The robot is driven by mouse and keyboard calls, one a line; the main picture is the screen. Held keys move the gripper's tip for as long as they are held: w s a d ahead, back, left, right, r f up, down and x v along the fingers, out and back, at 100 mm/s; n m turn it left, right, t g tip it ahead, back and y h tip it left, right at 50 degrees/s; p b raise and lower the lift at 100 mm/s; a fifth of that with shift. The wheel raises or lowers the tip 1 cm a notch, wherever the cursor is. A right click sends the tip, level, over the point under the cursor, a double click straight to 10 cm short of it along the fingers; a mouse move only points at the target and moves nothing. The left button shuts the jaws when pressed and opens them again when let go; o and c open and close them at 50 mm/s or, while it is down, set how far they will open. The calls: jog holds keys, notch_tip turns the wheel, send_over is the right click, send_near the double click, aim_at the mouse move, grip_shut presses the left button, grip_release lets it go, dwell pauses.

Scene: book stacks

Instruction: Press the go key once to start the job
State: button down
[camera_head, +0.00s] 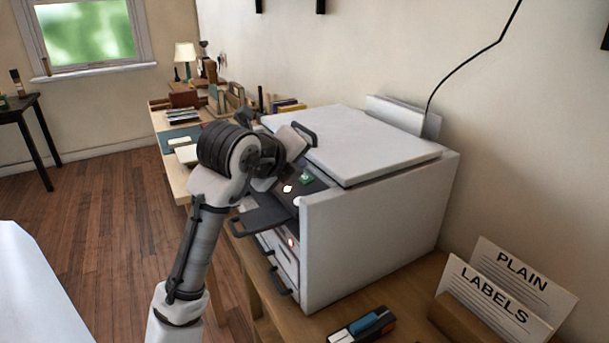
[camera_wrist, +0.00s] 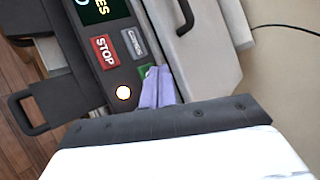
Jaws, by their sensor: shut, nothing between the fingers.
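The grey-white copier (camera_head: 380,215) stands on a wooden table with its lid down. Its dark control panel shows in the wrist view, with a red STOP key (camera_wrist: 105,51), a grey key (camera_wrist: 132,42) and part of a lit display (camera_wrist: 97,8). A green key (camera_wrist: 145,72), apparently the go key, is mostly hidden behind my fingertips. My gripper (camera_wrist: 158,72) is shut and empty, its tips over or at the green key; I cannot tell whether they touch. In the head view, my arm hides much of the panel's left side.
A round white light (camera_wrist: 123,92) glows beside the keys. A lid handle (camera_wrist: 184,18) is near my fingers. A dark tray (camera_head: 265,219) juts from the copier's front. Paper holders labelled PLAIN (camera_head: 520,275) and LABELS (camera_head: 490,305) stand at right. A stapler-like object (camera_head: 362,326) lies in front.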

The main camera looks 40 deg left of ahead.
jog(key=r+p, duration=0.1)
jog(key=s+r+p, duration=0.1)
jog(key=r, duration=0.1)
jog(key=r+p, duration=0.1)
jog(key=r, duration=0.1)
jog(key=shift+s+a+r, duration=0.25)
jog(key=shift+s+a, duration=0.05)
jog(key=shift+a, duration=0.05)
dwell(0.6)
